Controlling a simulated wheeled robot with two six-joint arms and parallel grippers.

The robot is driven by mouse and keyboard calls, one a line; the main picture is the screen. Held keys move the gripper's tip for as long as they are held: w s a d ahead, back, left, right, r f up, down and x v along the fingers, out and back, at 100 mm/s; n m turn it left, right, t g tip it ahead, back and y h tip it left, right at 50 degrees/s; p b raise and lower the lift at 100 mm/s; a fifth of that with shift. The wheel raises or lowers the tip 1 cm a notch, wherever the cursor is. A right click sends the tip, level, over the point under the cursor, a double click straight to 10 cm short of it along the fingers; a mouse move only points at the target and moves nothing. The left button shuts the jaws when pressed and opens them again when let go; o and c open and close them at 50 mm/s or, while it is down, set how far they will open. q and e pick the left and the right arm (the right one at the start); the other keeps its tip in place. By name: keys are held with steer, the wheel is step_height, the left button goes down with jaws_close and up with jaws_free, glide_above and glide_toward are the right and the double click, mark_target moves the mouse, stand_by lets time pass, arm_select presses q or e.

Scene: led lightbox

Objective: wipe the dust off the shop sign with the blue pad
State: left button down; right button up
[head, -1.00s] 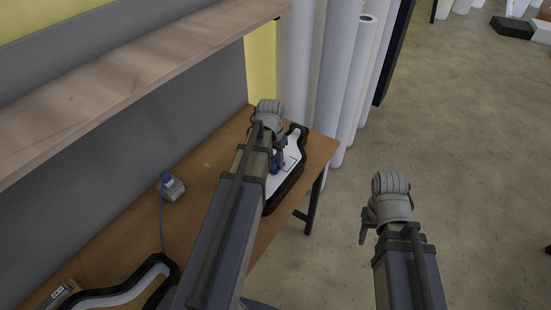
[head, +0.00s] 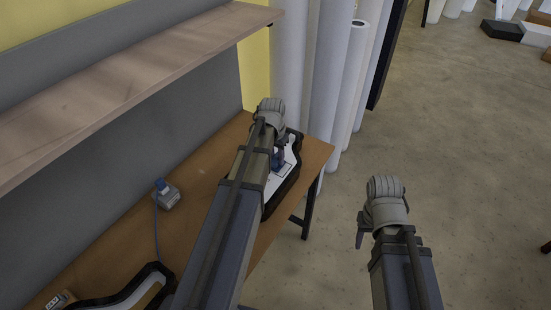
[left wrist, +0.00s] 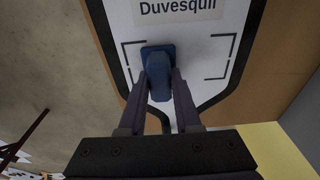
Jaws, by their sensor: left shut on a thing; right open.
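The shop sign (head: 294,150) is a white panel with a thick black bottle-shaped rim, lying on the wooden table under my left arm. It also shows in the left wrist view (left wrist: 200,45), with a "Duvesquil" label and black corner marks. My left gripper (left wrist: 160,88) is shut on the blue pad (left wrist: 158,58), which is over the white face between the corner marks; whether it presses on the face I cannot tell. In the head view the pad (head: 277,160) is partly hidden by the gripper. My right gripper (head: 362,228) is open and empty, above the floor right of the table.
A small grey device with a blue top (head: 166,194) and a blue cable sits on the table (head: 200,180). Another black-rimmed frame (head: 130,296) lies at the near left. A wooden shelf (head: 140,70) overhangs the table. White rolls (head: 345,90) stand behind.

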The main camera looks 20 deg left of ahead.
arm_select(q)
steer(key=shift+w+d+f, duration=0.1)
steer(key=shift+w+d, duration=0.05)
steer(key=shift+w, duration=0.75)
steer(key=shift+w+d+f, duration=0.1)
steer(key=shift+w, duration=0.8)
steer(key=shift+w+a+r, duration=0.1)
steer(key=shift+a+r, duration=0.05)
steer(key=shift+a, duration=0.75)
steer(key=shift+s+a, duration=0.15)
steer(key=shift+s, duration=0.85)
steer(key=shift+s+a, duration=0.1)
steer(key=shift+s, duration=0.9)
steer(key=shift+s+a, duration=0.15)
steer(key=shift+s, duration=0.8)
steer(key=shift+s+a, duration=0.1)
steer(key=shift+s, duration=0.8)
steer(key=shift+w, duration=0.1)
